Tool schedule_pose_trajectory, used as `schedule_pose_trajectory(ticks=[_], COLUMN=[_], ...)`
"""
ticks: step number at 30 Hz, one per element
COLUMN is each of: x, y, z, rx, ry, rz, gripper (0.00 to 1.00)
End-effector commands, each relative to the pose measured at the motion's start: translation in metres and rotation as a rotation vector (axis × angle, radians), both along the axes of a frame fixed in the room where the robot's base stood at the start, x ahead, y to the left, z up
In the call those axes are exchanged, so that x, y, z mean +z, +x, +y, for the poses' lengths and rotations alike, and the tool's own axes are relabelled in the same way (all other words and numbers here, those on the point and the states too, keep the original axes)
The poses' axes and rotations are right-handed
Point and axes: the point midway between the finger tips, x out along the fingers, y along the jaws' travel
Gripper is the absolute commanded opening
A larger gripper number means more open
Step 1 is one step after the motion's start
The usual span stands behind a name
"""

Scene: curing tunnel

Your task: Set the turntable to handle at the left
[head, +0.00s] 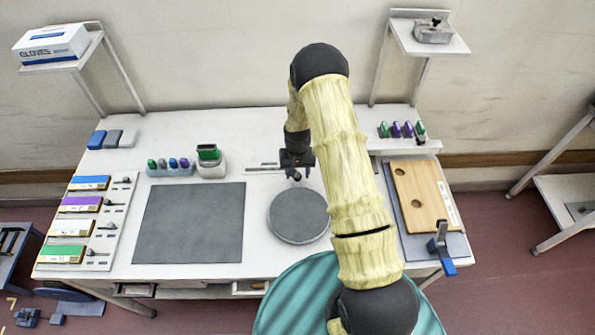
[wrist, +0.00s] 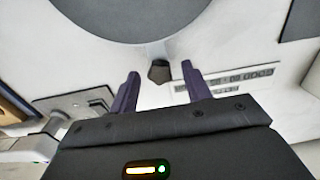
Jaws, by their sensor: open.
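The turntable (head: 298,216) is a round grey disc on the white bench, right of the big dark mat. A short pale bar with a dark knob, the handle (wrist: 159,73), sticks out from the rim; in the head view that is the far side, by my gripper. My gripper (head: 296,177) is over the far rim. In the wrist view my gripper (wrist: 160,72) is open, its two purple fingers apart with the knob appearing between their tips. Contact cannot be told.
A dark mat (head: 190,222) lies left. A wooden board (head: 420,197) on a grey tray and a blue-handled clamp (head: 441,250) are right. A printed label strip (wrist: 225,82) is beside the handle. A green-topped container (head: 210,160) and colored pegs (head: 168,166) stand behind the mat.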

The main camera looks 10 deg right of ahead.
Motion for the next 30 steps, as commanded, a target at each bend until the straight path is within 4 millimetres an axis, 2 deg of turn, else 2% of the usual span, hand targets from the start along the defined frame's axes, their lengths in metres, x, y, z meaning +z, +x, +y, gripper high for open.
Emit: schedule_pose_trajectory(ticks=[2, 9, 10, 20, 30], x=[0.0, 0.0, 0.0, 0.0, -0.002], y=[0.0, 0.0, 0.0, 0.0, 0.002], z=[0.0, 0.0, 0.0, 0.002, 0.021], rx=[0.0, 0.0, 0.0, 0.018, 0.159], ry=[0.0, 0.0, 0.0, 0.0, 0.0], rz=[0.0, 0.0, 0.0, 0.0, 0.0], gripper=[0.48, 0.03, 0.0, 0.0, 0.0])
